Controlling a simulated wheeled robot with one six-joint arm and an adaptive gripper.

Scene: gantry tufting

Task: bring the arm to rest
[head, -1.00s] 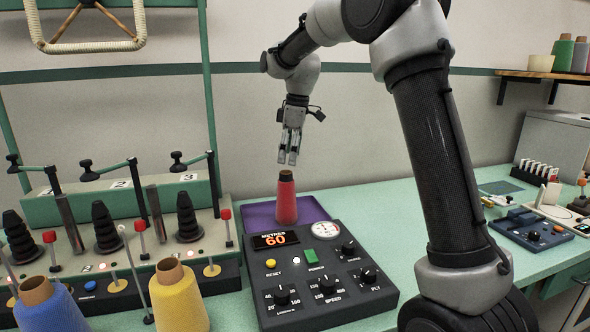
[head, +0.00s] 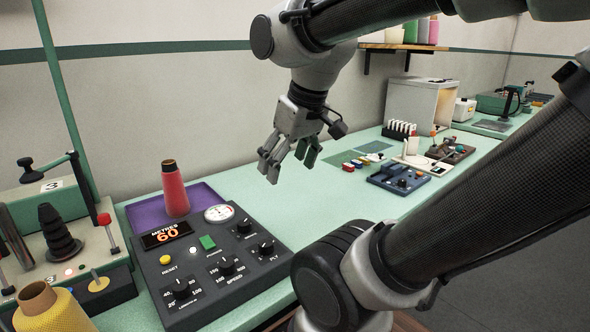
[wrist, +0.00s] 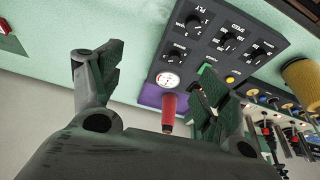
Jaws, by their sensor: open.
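My gripper (head: 288,160) is open and empty in the head view. It hangs in the air above the green bench, to the right of the red cone of yarn. Its two spread fingers also show in the wrist view (wrist: 155,85), with nothing between them that they touch. My arm arches over from the lower right of the head view.
The red cone (head: 175,188) stands on a purple tray (head: 208,195) behind the dark control box (head: 210,262) reading 60. A yellow cone (head: 55,312) is at lower left. A blue device (head: 398,180) sits further right. The bench between is clear.

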